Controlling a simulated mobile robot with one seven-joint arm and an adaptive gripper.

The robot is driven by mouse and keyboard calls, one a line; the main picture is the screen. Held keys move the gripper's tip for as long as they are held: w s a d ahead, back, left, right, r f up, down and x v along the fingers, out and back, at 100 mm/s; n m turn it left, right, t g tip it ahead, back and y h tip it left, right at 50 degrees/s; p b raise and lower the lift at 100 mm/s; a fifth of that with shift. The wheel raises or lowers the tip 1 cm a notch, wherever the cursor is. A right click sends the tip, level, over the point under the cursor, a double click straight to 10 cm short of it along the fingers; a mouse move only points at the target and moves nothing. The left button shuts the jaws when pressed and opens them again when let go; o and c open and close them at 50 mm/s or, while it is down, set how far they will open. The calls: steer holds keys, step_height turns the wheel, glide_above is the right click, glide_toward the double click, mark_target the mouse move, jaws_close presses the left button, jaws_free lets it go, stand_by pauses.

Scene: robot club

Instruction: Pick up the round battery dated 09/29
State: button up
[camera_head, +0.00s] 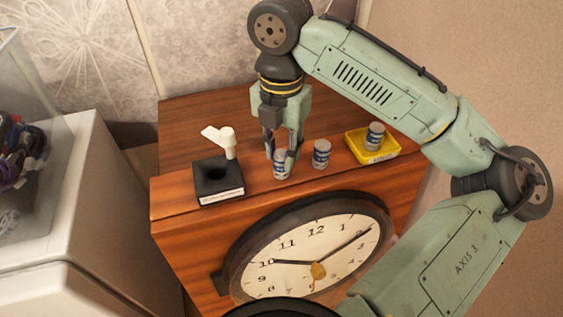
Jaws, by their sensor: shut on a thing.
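Three small round batteries with grey tops and blue-and-white labels show in the head view. One battery (280,164) is between the fingers of my gripper (283,152), which points down and is shut on it. A second battery (321,154) stands upright on the wooden cabinet just to the right. A third battery (374,136) stands in a yellow tray (377,157) farther right. The dates on the labels are too small to read, so I cannot tell which battery is dated 09/29. I cannot tell whether the held battery touches the cabinet top.
A black block (219,178) with a round hole and a white label strip sits left of my gripper. A white piece (229,141) stands behind it. The wooden cabinet (178,205) has a clock (310,252) on its front. A white unit (75,195) stands left.

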jaws_close()
